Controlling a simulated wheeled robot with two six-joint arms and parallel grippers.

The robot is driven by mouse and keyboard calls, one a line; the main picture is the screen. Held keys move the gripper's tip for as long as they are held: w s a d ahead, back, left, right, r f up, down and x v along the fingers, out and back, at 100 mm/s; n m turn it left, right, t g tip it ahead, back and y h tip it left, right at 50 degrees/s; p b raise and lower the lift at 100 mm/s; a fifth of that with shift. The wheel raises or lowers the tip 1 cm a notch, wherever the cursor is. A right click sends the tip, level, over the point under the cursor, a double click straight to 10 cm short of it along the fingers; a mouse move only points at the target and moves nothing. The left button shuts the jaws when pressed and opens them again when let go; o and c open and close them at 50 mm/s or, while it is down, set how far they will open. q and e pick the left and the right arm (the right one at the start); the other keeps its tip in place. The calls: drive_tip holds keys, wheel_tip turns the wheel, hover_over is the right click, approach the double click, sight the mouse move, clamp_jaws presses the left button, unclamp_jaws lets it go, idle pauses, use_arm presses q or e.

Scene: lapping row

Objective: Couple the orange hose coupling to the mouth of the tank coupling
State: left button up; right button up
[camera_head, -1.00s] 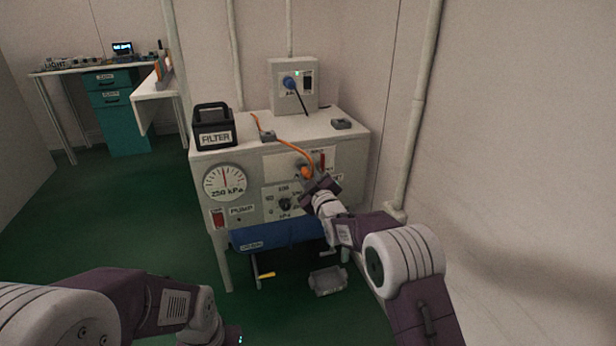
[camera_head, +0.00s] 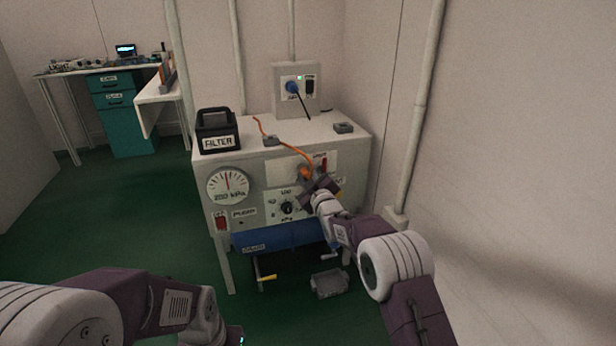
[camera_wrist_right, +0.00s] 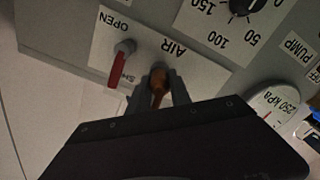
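The orange hose coupling (camera_head: 305,174) is at the AIR label on the front of the grey machine, with its orange hose running up over the top. My right gripper (camera_head: 313,182) is at it. In the right wrist view the coupling (camera_wrist_right: 159,86) lies between the two fingers, which look closed on it. The tank coupling (camera_wrist_right: 158,69) seems to be the grey round piece at the coupling's far end; its mouth is hidden. I cannot tell whether the two touch or are joined. My left arm is low at left, its gripper mostly cut off by the bottom edge.
A red lever (camera_wrist_right: 117,70) sits close beside the coupling, near the OPEN label. A pressure gauge (camera_head: 228,187) and a dial (camera_head: 287,208) are on the front. A black FILTER box (camera_head: 216,131) stands on top. A blue tank (camera_head: 277,237) hangs below.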

sight(309, 178)
drive_tip(key=o, duration=0.5)
drive_tip(key=shift+s+d+r+p, duration=0.15)
drive_tip(key=shift+s+p, duration=0.25)
drive_tip(key=shift+s, duration=0.2)
drive_tip(key=p+v, duration=0.2)
drive_tip(key=v, duration=0.3)
drive_tip(key=shift+s+d+p, duration=0.15)
drive_tip(key=shift+s+p, duration=0.1)
drive_tip(key=shift+p, duration=0.1)
drive_tip(key=shift+b+v, duration=1.1)
drive_tip(key=shift+v, duration=0.05)
